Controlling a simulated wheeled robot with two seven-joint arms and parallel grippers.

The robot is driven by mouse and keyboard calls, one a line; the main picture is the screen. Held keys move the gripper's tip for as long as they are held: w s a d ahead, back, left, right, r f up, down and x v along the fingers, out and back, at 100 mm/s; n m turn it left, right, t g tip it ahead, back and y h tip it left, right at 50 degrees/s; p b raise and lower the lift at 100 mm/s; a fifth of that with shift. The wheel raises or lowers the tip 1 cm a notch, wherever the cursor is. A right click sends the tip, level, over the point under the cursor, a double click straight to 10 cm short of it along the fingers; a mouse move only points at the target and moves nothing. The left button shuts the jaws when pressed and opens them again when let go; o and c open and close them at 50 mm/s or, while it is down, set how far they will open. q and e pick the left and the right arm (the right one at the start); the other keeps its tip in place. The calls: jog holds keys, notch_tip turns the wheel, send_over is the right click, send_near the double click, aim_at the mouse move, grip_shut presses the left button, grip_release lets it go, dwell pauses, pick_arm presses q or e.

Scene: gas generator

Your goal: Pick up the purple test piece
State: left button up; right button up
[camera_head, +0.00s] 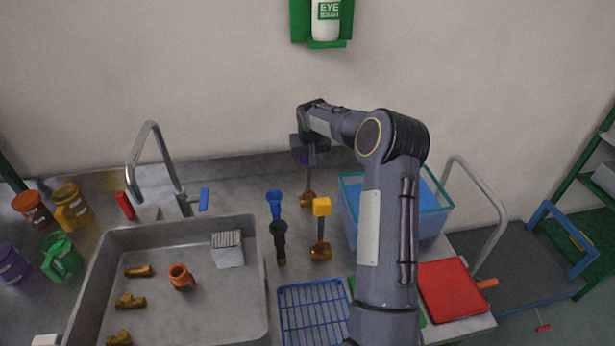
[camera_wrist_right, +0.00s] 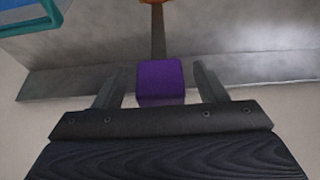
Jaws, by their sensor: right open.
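The purple test piece (camera_head: 305,158) is a small block on top of a thin upright stem with an orange foot, at the back of the worktop. In the head view my right gripper mostly covers it. In the right wrist view the purple block (camera_wrist_right: 160,82) sits between the two open fingers, with a visible gap on each side. I cannot tell whether the fingers reach fully past the block. My left gripper is not in view.
Close by stand a yellow-topped piece (camera_head: 322,207), a blue funnel-topped piece (camera_head: 275,203) and a black piece (camera_head: 279,240). A blue-green bin (camera_head: 433,215) is right of them, partly behind my arm. A sink (camera_head: 255,290) with a faucet (camera_head: 150,130) is left. A blue rack (camera_head: 312,312) lies in front.

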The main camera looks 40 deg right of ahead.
jog(key=shift+w+d+f, duration=0.1)
jog(key=shift+w+f, duration=0.05)
jog(key=shift+f, duration=0.3)
jog(key=shift+c, duration=0.2)
grip_shut()
jog(key=shift+r, duration=0.2)
